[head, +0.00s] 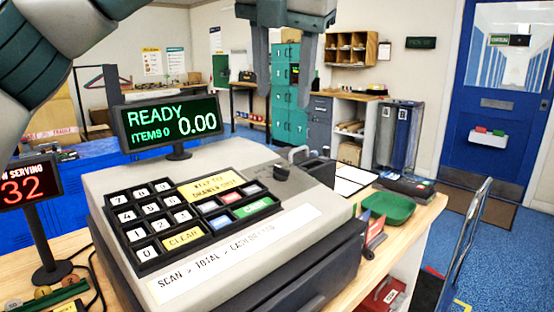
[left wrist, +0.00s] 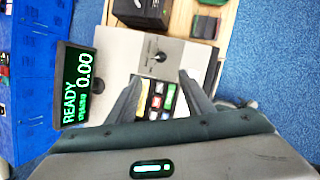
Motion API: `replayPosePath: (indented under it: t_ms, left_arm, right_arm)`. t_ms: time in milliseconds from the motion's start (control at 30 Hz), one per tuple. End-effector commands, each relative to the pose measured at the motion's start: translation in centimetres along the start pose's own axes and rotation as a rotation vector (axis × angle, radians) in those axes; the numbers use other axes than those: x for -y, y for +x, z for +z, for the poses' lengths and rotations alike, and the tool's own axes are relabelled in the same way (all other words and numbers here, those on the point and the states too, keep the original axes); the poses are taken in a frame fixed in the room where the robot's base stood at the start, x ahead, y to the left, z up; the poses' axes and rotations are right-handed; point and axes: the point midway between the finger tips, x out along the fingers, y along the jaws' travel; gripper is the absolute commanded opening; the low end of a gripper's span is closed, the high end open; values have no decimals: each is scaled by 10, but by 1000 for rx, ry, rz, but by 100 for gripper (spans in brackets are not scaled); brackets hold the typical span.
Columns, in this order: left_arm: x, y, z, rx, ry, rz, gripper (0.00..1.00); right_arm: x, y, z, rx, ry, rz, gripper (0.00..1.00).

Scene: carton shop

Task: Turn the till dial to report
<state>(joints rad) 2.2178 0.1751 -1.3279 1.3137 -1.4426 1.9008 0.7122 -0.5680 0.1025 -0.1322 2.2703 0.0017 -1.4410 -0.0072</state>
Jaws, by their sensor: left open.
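The till (head: 230,220) is a beige cash register with a keypad and a screen (head: 170,122) reading READY, ITEMS 0, 0.00. The till dial (head: 281,173) is a small dark knob on the grey panel at the till's back right. It also shows in the left wrist view (left wrist: 160,57), just beyond the fingertips. Its marks are too small to read, so I cannot tell its setting. My left gripper (head: 284,95) hangs above the dial, open, with nothing between its fingers; it also shows in the left wrist view (left wrist: 160,78). My right gripper is not in view.
A dark box-like device (head: 315,168) stands just right of the dial. A green tray (head: 389,208) and a white sheet (head: 350,179) lie farther right on the counter. A red-lit sign (head: 25,188) reading 32 stands at left. The space above the dial looks clear.

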Motion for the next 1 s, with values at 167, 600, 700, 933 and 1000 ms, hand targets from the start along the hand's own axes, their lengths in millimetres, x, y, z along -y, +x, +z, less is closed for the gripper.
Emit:
replayPosePath:
  t_ms: [167,600,700,933,1000]
  left_arm:
    - [0,0,0,0,1,-1,47]
    - [0,33,-1,-2,0,-3,47]
    - [0,50,0,-2,0,-3,47]
    - [1,91,-1,-2,2,-4,47]
    - [0,104,0,-3,1,-3,47]
  right_arm:
    - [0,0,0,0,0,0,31]
    - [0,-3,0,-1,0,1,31]
    - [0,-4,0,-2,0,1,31]
    - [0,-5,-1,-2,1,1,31]
    - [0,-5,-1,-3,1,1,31]
